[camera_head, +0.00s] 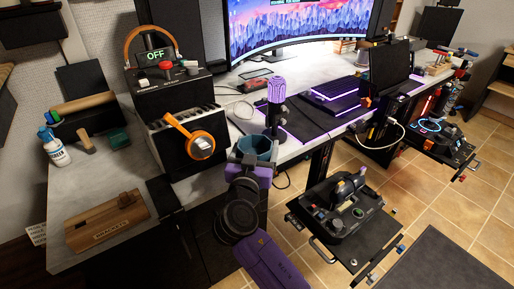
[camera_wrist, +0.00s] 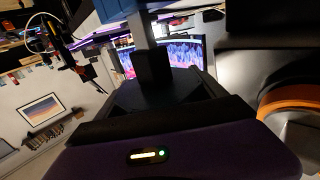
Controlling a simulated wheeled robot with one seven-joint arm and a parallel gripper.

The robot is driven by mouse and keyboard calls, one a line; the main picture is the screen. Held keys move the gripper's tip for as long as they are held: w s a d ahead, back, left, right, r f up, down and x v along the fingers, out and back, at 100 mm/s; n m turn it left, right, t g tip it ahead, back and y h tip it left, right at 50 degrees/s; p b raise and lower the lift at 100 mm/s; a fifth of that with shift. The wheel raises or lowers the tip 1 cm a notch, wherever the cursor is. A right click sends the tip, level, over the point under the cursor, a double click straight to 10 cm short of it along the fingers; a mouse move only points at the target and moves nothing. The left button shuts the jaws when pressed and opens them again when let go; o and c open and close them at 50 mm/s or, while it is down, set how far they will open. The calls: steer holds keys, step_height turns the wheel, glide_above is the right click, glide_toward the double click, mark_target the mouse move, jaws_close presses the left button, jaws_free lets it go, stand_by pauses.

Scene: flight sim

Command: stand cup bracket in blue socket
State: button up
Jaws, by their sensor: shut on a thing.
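My gripper (camera_head: 255,163) is at the near edge of the long desk, at the end of my purple arm. It is shut on a teal-blue, cup-shaped piece (camera_head: 257,147), which looks like the cup bracket, with its round opening facing up. In the wrist view only a blue part of it (camera_wrist: 113,9) shows at the top; the grip itself is mostly hidden by the dark gripper body. A glowing blue ring (camera_head: 430,126) on the far right side panel may be the blue socket; it is small, and my gripper is well away from it.
A joystick panel (camera_head: 345,218) juts out at the lower right. A keyboard (camera_head: 333,95) lies on the desk. Tiled floor (camera_head: 420,190) is open between the side panels.

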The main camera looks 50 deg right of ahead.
mark_target(257, 151)
steer(key=shift+r+p, duration=1.1)
steer(key=shift+r, duration=1.1)
steer(key=shift+f, duration=0.1)
steer(key=shift+f+b, duration=1)
steer(key=shift+b, duration=0.2)
steer(key=shift+b, duration=0.85)
stand_by(0.4)
steer(key=shift+f+b, duration=2.5)
steer(key=shift+b, duration=0.15)
steer(key=o, duration=1.5)
